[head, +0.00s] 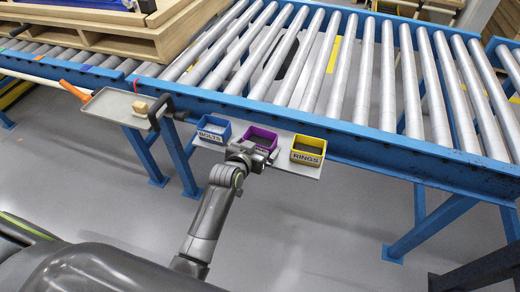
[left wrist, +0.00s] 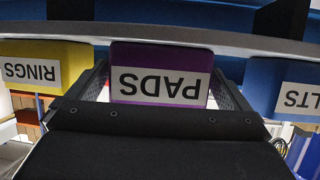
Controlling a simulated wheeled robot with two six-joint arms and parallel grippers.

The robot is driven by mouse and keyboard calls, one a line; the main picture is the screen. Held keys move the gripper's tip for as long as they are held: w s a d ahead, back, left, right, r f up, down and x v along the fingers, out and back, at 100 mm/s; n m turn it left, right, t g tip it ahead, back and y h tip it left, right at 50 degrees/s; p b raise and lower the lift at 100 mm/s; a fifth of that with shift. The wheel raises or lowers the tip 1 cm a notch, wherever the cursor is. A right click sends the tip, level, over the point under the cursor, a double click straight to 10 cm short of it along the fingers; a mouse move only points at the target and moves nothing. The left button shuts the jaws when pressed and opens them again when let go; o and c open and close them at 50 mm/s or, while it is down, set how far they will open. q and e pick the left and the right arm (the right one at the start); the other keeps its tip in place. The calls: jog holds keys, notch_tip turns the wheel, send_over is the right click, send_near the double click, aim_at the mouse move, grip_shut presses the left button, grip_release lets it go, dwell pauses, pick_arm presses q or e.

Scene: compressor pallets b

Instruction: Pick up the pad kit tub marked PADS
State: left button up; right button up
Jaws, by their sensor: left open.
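The purple pad kit tub (head: 263,134) sits on a small shelf between a blue and a yellow tub in the head view. My left gripper (head: 250,155) is in front of it and hides part of its label. In the left wrist view, which is upside down, the tub (left wrist: 160,50) shows its white PADS label facing me. The fingers of my left gripper (left wrist: 160,92) are open, one on each side of the tub's front. I cannot tell whether they touch it. My right gripper is not in view.
The blue BOLTS tub (head: 213,130) stands close on the left and the yellow RINGS tub (head: 308,150) on the right, on the same grey shelf (head: 295,169). The blue conveyor frame (head: 370,140) runs behind. A grey tray (head: 115,106) holds a small tan block.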

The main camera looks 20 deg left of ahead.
aim_at(260, 143)
pick_arm(q)
jog(key=shift+b+x, duration=0.55)
jog(key=shift+x, duration=0.45)
jog(key=shift+w+f, duration=0.1)
jog(key=shift+w, duration=0.05)
jog(key=c, duration=0.9)
